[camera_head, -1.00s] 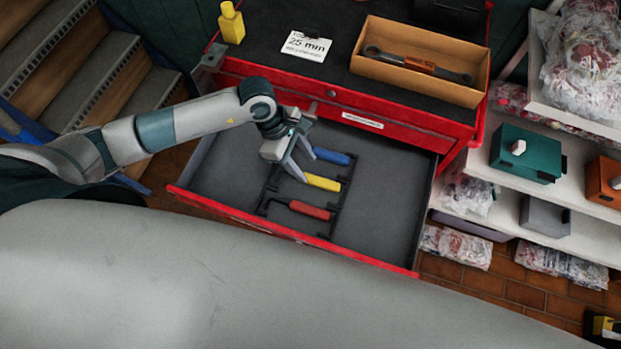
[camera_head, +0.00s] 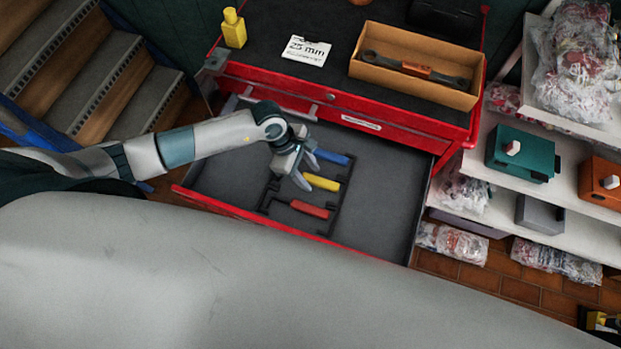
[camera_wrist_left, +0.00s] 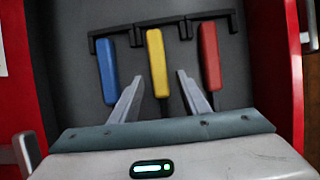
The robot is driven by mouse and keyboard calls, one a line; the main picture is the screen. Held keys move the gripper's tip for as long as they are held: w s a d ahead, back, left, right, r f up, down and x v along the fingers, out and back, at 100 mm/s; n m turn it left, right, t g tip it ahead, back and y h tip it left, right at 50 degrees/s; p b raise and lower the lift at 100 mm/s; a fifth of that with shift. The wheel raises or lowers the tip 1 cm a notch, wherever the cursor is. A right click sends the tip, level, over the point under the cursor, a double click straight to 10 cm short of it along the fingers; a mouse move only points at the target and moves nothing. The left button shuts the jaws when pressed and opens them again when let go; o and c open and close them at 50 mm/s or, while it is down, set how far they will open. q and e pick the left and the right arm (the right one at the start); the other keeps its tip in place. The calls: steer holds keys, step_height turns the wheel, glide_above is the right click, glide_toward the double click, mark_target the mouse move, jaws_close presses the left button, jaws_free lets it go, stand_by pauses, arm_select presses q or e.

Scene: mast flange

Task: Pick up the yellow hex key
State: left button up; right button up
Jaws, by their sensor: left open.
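The yellow hex key (camera_head: 322,182) lies in a black rack (camera_head: 335,212) in the open red drawer, between a blue-handled key (camera_head: 331,157) and a red-handled key (camera_head: 309,209). In the left wrist view the yellow handle (camera_wrist_left: 157,62) stands between the blue handle (camera_wrist_left: 106,72) and the red handle (camera_wrist_left: 209,56). My left gripper (camera_head: 307,172) is open over the drawer, at the yellow handle's left end. In the wrist view its fingers (camera_wrist_left: 159,98) lie on either side of the yellow handle's near end, without visible contact. My right gripper is not in view.
The drawer's red front edge (camera_head: 250,218) and side walls surround the rack. The grey drawer floor (camera_head: 385,215) is clear to the right. On the cabinet top stand a cardboard tray with a wrench (camera_head: 415,68), a card (camera_head: 306,50) and a yellow bottle (camera_head: 233,28).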

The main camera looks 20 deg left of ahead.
mark_target(308, 176)
arm_select(q)
jaws_close()
steer(key=shift+r, duration=0.1)
steer(key=shift+r+b, duration=0.65)
steer(key=shift+r, duration=0.05)
step_height(308, 176, up, 2)
steer(key=shift+r+b, duration=0.15)
steer(key=shift+b, duration=0.6)
steer(key=s+d+r+b, duration=0.4)
steer(key=d+r, duration=0.3)
steer(key=d, duration=0.4)
steer(key=shift+r, duration=0.1)
